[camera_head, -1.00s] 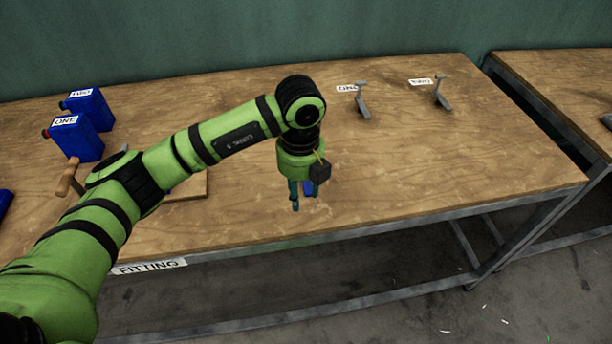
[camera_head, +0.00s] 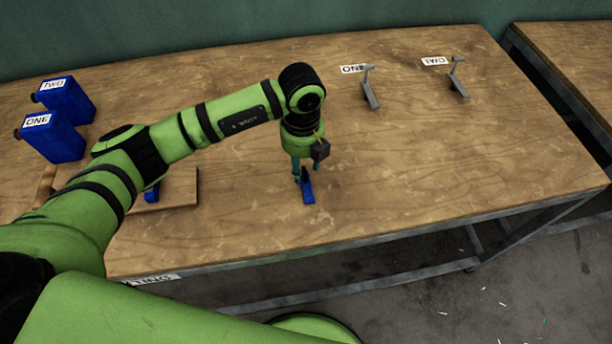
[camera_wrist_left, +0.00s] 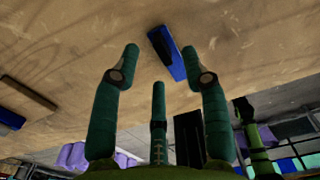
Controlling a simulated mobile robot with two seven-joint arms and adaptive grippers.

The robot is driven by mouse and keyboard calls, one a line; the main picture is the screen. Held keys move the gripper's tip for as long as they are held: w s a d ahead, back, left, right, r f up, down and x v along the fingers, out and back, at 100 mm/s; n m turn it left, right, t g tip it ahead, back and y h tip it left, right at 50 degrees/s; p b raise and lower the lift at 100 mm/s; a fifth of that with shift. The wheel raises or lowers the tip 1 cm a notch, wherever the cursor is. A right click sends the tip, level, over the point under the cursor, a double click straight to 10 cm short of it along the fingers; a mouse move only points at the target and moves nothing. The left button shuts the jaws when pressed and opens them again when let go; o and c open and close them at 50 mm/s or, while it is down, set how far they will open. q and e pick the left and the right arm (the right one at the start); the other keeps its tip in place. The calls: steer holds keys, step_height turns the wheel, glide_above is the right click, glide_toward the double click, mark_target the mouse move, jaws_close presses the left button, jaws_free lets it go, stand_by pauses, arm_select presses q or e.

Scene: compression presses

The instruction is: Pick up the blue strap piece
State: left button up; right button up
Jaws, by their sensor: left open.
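The blue strap piece (camera_head: 308,192) lies flat on the wooden table near its front edge; its far end looks dark. My left gripper (camera_head: 303,175) points down over the far end of the piece, fingers apart and empty. In the left wrist view, the strap piece (camera_wrist_left: 172,60) is beyond the spread fingertips of the left gripper (camera_wrist_left: 160,52), a little right of the middle between them. It looks apart from the fingers, though one fingertip is close to its side in the picture. The right gripper is not in view.
Two blue canisters labelled ONE (camera_head: 52,140) and TWO (camera_head: 68,100) stand at the left. A wooden board (camera_head: 180,190) with another blue piece (camera_head: 152,193) lies partly behind my arm. Two grey press-like fixtures (camera_head: 370,90) (camera_head: 457,78) stand at the back right. The table's right side is clear.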

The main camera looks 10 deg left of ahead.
arm_select(q)
step_height(320, 180, down, 2)
steer(key=shift+w+f, duration=0.1)
steer(key=shift+w, duration=0.05)
steer(key=shift+f, duration=0.2)
jaws_close()
steer(key=shift+r, duration=0.15)
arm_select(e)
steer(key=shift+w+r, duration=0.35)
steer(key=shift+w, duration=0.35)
